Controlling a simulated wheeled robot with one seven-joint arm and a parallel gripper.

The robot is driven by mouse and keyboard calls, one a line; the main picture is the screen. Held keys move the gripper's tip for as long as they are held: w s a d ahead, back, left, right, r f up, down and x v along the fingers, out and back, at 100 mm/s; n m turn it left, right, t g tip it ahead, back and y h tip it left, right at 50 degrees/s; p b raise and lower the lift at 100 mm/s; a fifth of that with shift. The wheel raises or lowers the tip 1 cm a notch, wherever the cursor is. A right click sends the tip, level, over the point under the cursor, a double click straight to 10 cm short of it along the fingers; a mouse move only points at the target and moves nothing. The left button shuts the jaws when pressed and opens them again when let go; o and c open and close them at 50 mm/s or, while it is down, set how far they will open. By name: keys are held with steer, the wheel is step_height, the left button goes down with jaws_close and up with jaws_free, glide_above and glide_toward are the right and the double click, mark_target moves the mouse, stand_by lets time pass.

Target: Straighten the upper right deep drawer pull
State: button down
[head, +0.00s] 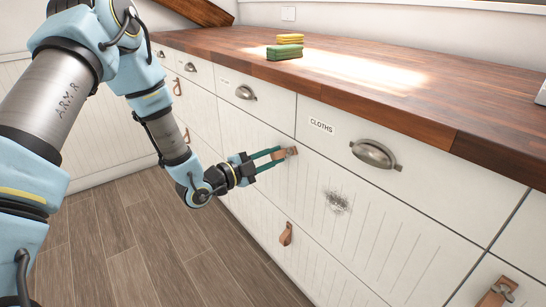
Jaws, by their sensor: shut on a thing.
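The upper deep drawer (318,174) has a white grooved front below the drawer labelled CLOTHS. Its brown leather pull (291,151) sits near the top of the front and looks turned towards sideways, though the fingers partly cover it. My gripper (281,155) comes from the left with green fingers and is shut on this pull. The exact angle of the pull is hard to tell. The lower drawer's leather pull (286,234) hangs down, below the gripper.
A dark scuff (337,202) marks the front right of the pull. Metal cup handles (375,153) stick out above. The wooden worktop (360,70) overhangs and carries green and yellow sponges (285,51). The plank floor (150,245) at left is clear.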

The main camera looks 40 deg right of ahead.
mark_target(283, 172)
steer(key=shift+s+a+f+n+b, duration=0.1)
steer(key=shift+s+f+n+b, duration=0.45)
steer(key=shift+n, duration=1.4)
steer(key=shift+s+f+n+b, duration=0.1)
steer(key=shift+s+f+n, duration=0.2)
steer(key=shift+s+n, duration=1.1)
steer(key=shift+s+a+f+n+b, duration=0.1)
steer(key=shift+s+f+n+b, duration=0.25)
steer(key=shift+n, duration=2.1)
steer(key=shift+w, duration=0.1)
steer(key=c, duration=0.7)
jaws_free()
